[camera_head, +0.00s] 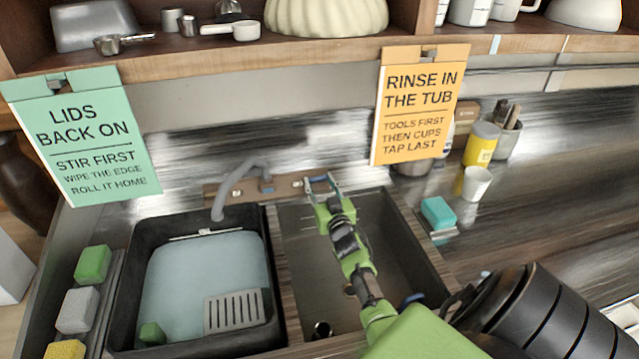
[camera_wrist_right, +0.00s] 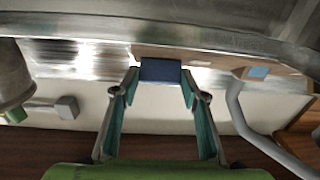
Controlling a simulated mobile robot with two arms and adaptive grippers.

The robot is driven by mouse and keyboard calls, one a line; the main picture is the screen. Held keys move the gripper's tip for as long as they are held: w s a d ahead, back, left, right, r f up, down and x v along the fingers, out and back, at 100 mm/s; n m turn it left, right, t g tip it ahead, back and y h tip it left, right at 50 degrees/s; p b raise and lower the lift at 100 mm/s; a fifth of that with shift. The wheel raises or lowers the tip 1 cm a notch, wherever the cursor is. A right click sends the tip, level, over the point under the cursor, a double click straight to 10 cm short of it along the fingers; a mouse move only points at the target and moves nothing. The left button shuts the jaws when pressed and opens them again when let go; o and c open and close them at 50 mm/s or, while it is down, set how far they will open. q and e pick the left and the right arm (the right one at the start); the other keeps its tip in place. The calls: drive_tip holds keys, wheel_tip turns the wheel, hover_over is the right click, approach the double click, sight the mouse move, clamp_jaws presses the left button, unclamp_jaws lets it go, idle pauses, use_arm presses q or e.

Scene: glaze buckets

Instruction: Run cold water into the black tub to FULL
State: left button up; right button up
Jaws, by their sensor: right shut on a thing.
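The black tub (camera_head: 121,275) stands at the left of the sink, holding pale blue water (camera_head: 190,265). A small white mark (camera_head: 205,232) shows on its far inner wall, too small to read. A grey curved spout (camera_head: 232,182) hangs over its far edge; no stream can be made out. My right gripper (camera_head: 322,182) reaches over the middle basin to the wooden tap rail. In the right wrist view its fingers (camera_wrist_right: 160,88) are shut on a dark blue tap handle (camera_wrist_right: 160,71). My left gripper is not in view.
A grey slotted tool (camera_head: 235,310) and a green block (camera_head: 152,334) lie in the tub. The grey basin (camera_head: 300,260) is under my arm. Sponges (camera_head: 93,264) line the left. A teal sponge (camera_head: 438,213), white cup (camera_head: 477,183) and yellow can (camera_head: 481,145) stand right.

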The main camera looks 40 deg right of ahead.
drive_tip(key=n+y, duration=0.1)
drive_tip(key=n+y+p, duration=0.1)
drive_tip(key=n, duration=0.1)
drive_tip(key=shift+s+d+r+t+y, duration=0.1)
drive_tip(key=shift+d+r+t+y, duration=0.1)
drive_tip(key=shift+d+t+y, duration=0.15)
drive_tip(key=shift+f+n+y, duration=0.1)
drive_tip(key=shift+n+y, duration=1.05)
drive_tip(key=shift+n, duration=0.35)
drive_tip(key=o, duration=1.1)
drive_tip(key=shift+s, duration=0.1)
drive_tip(key=shift+s+f, duration=0.1)
drive_tip(key=shift+s, duration=0.25)
drive_tip(key=s+a, duration=0.1)
drive_tip(key=s, duration=1)
drive_tip(key=shift+a+r, duration=0.35)
